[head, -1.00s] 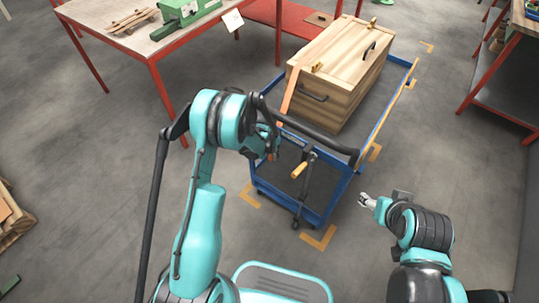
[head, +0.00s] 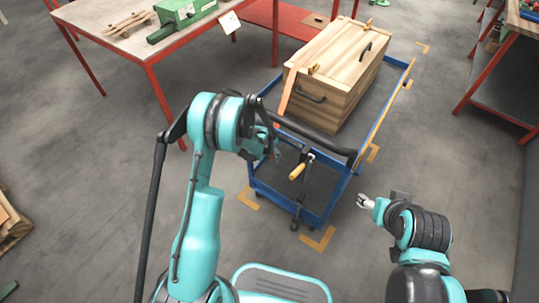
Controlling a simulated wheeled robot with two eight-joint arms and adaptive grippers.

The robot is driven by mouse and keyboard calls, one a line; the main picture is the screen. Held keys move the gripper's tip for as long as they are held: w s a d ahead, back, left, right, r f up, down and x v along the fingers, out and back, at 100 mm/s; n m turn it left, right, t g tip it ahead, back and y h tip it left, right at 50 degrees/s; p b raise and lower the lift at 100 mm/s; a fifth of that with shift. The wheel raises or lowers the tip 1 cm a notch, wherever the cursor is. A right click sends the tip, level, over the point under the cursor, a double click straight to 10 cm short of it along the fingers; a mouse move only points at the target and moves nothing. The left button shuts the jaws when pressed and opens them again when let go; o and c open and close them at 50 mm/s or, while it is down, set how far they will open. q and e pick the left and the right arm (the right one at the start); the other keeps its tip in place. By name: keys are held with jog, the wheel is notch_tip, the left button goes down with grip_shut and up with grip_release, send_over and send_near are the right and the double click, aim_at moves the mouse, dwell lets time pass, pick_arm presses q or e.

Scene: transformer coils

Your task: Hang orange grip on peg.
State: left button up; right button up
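A clamp-like tool with a dark bar and an orange-tan grip (head: 297,172) stands at the near end of the blue cart (head: 323,216), its bar reaching down over the cart's edge. My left gripper (head: 274,152) is just left of the tool's upper end, partly hidden by its own wrist; a gap to the orange grip shows. Whether it touches the dark bar, and its opening, cannot be told. My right gripper (head: 364,202) is small, pale and right of the cart, apart from everything; its opening is unclear. I cannot make out a peg.
A wooden chest (head: 340,90) stands on the cart, with an orange strip (head: 287,93) along its left side. A red-framed table (head: 112,48) with a green machine (head: 185,10) is at the upper left. A red-legged bench (head: 498,70) is at the right.

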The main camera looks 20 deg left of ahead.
pick_arm(q)
jog(key=s+a+r, duration=0.2)
jog(key=s+a, duration=0.1)
jog(key=s, duration=0.7)
jog(key=s+d+r+n+t+p, duration=0.1)
jog(key=s+r+n+p, duration=0.1)
jog(key=r, duration=0.9)
jog(key=s+d+r+n+t+p, duration=0.1)
jog(key=s+r+p, duration=0.1)
jog(key=r, duration=0.9)
jog(key=shift+d+r+n+y+p, duration=0.15)
jog(key=shift+r+n+y+p, duration=0.2)
jog(key=shift+p, duration=0.2)
jog(key=shift+s+r+t, duration=0.2)
jog(key=shift+r+t, duration=0.1)
jog(key=shift+r, duration=0.05)
